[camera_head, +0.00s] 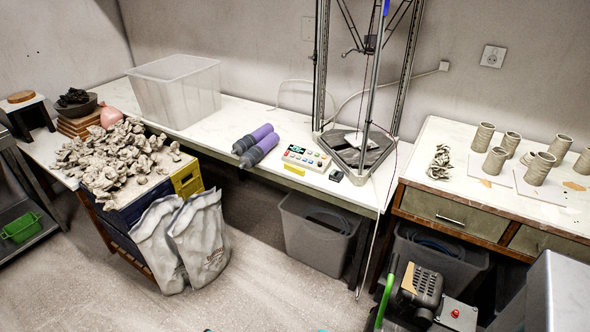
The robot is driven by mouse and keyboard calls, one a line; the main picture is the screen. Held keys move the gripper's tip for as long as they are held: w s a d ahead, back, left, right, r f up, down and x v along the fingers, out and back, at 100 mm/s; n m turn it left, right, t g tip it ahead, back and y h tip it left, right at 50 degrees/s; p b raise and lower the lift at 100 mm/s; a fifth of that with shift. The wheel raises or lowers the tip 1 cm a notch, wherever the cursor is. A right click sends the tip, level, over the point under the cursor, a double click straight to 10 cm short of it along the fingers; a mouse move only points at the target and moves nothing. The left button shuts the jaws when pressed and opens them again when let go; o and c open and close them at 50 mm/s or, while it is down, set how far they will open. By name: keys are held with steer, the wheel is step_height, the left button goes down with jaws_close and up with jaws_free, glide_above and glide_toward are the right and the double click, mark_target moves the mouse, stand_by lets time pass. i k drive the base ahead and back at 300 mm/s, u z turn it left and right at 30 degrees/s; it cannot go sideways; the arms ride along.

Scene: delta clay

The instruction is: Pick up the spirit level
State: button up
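A small yellow bar (294,169), which looks like the spirit level, lies at the front edge of the long white bench (222,122). It is just in front of a pale control box (307,158) with coloured buttons. It is too small in view to make out any vials. My gripper is not seen in this view.
Two purple-and-grey cylinders (257,146) lie left of the control box. A metal-framed delta printer (357,148) stands to its right, with a small black object (336,176) nearby. Grey bins (318,240) stand below. Clay sacks (183,240) lean at left; open floor lies in front.

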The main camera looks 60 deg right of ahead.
mark_target(296, 170)
steer(key=u, duration=0.05)
steer(key=i, duration=1)
steer(key=z, duration=0.05)
